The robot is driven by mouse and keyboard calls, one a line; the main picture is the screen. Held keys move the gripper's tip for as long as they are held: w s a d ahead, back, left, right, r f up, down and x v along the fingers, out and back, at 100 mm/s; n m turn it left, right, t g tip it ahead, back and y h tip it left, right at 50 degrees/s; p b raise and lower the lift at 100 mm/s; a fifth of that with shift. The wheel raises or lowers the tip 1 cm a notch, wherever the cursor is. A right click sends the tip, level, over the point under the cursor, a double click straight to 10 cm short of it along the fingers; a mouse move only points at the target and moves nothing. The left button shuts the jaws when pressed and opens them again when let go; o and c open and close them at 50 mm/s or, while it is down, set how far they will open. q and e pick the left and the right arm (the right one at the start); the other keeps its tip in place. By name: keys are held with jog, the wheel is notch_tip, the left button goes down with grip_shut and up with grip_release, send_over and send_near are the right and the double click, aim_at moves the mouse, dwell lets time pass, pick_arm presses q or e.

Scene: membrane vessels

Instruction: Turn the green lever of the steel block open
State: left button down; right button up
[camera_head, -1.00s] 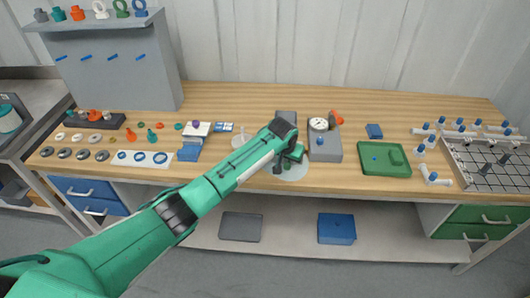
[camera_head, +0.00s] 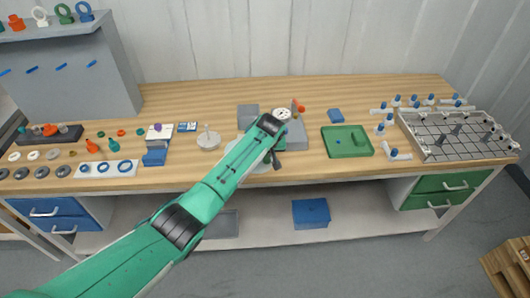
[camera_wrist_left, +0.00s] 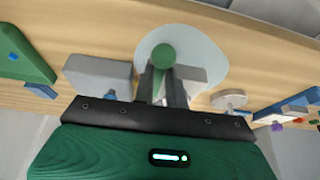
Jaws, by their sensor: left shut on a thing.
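My left gripper (camera_wrist_left: 164,82) is shut on the green lever (camera_wrist_left: 163,54), whose round end shows between the fingertips in the left wrist view. The steel block (camera_wrist_left: 192,75) shows beside the fingers there, partly covered by them. In the head view a plain grey block (camera_head: 248,113) stands left of my left gripper (camera_head: 276,158). My forearm covers most of the work spot there, so the join of lever and block is hidden. My right gripper is out of view.
A pale round disc (camera_head: 233,160) lies by the gripper. A grey block with a dial (camera_head: 294,134) stands close on the right, with a green tray (camera_head: 346,151) beyond. A knobbed pale disc (camera_head: 208,140) is at left.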

pick_arm(q)
jog(key=shift+s+f, duration=0.35)
jog(key=shift+f, duration=0.1)
jog(key=c, duration=1.5)
grip_release()
jog(key=shift+o, duration=0.3)
jog(key=shift+d+r, duration=0.1)
jog(key=shift+r, duration=0.2)
jog(key=shift+w, duration=0.1)
jog(key=b+v, duration=0.3)
jog(key=v, duration=1)
jog(key=shift+r, duration=0.35)
jog(key=shift+d, duration=0.1)
